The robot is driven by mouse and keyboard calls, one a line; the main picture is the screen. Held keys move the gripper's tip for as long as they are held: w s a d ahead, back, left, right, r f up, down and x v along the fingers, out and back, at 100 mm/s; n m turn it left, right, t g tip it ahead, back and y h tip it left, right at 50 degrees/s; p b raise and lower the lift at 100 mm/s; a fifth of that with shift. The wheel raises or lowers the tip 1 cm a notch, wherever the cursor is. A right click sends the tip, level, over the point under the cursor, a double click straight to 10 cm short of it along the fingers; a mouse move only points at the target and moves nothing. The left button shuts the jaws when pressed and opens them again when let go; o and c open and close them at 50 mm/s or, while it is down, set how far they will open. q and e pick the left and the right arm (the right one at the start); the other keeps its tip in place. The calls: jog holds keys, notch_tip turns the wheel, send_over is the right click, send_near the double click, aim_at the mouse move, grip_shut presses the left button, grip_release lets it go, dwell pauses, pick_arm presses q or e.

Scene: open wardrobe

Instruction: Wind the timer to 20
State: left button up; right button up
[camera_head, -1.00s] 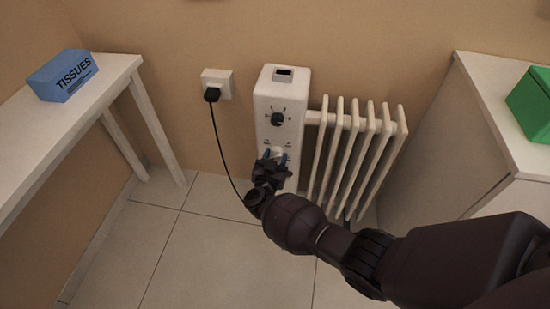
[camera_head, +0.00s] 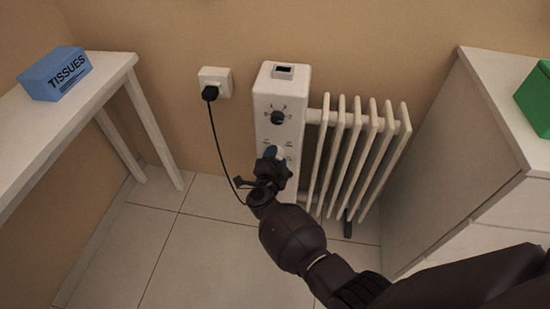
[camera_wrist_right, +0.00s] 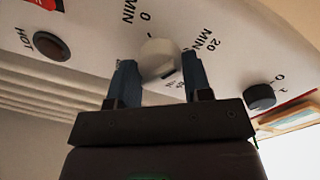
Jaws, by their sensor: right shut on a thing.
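The white heater (camera_head: 262,100) stands against the wall with a control panel on its front. The timer's pale round knob (camera_wrist_right: 160,52) shows in the right wrist view, with printed marks "0", "MIN" and "20 MIN" around it. My right gripper (camera_head: 272,153) is at the lower part of the panel. In the wrist view its two blue fingers (camera_wrist_right: 160,75) stand on either side of the knob, shut on it. The knob's pointer reading is not clear. The gripper mostly hides the knob in the head view. My left gripper is not in view.
A black dial (camera_head: 277,118) sits above the timer, and the ribbed radiator (camera_head: 358,150) is at the right. A cord hangs from the wall socket (camera_head: 216,80).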

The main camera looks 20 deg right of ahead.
pick_arm(q)
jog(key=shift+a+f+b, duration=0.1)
jog(key=shift+b, duration=0.45)
pick_arm(e)
jog(key=shift+s+a+f+m+y, duration=0.1)
jog(key=shift+m+y, duration=0.2)
jog(key=shift+m, duration=1.9)
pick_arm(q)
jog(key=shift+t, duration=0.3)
pick_arm(e)
jog(key=o, duration=0.9)
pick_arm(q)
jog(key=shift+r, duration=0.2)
pick_arm(e)
jog(key=shift+r, duration=0.2)
